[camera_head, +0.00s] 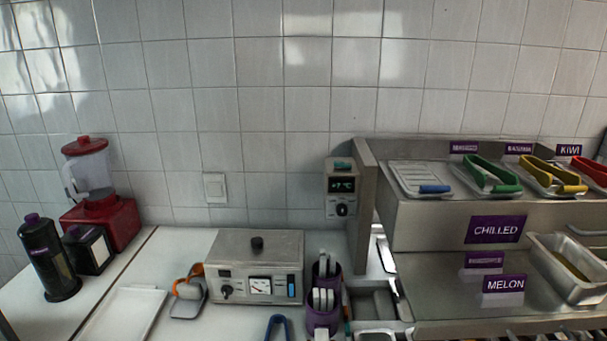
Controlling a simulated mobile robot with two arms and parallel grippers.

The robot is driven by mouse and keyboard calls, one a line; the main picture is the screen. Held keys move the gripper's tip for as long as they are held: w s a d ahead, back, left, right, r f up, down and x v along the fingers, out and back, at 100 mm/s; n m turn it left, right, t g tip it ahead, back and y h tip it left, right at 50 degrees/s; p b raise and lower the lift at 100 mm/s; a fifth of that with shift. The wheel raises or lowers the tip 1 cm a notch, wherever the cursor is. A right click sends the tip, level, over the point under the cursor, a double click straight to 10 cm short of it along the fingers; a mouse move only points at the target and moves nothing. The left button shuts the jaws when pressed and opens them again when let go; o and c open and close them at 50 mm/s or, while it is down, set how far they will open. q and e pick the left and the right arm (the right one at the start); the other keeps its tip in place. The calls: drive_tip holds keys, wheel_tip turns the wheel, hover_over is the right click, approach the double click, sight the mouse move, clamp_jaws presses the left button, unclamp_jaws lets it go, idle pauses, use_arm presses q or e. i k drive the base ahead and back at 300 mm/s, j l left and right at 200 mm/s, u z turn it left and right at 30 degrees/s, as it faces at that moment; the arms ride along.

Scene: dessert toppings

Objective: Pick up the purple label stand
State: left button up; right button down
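Several purple label stands with white lettering show at the right. One reading MELON (503,284) stands on the lower steel shelf. A smaller purple label (484,260) stands behind it, its text too blurred to read. A larger CHILLED sign (496,229) is on the front of the upper step. On the upper step's back edge are a blurred purple label (464,147), a second one (518,149) that seems to read BANANA, and one reading KIWI (568,150). Neither of my grippers is in view.
Trays with green tongs (490,172) and yellow tongs (550,172) sit on the upper step. A steel pan (570,268) stands right of MELON. Left are a steel appliance (256,267), purple cups (322,318), a white tray (125,312) and a red blender (100,215).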

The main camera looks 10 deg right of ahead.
sight(477, 264)
drive_tip(key=z, duration=1.4)
drive_tip(key=k+l+u, duration=0.1)
drive_tip(key=l+u, duration=0.25)
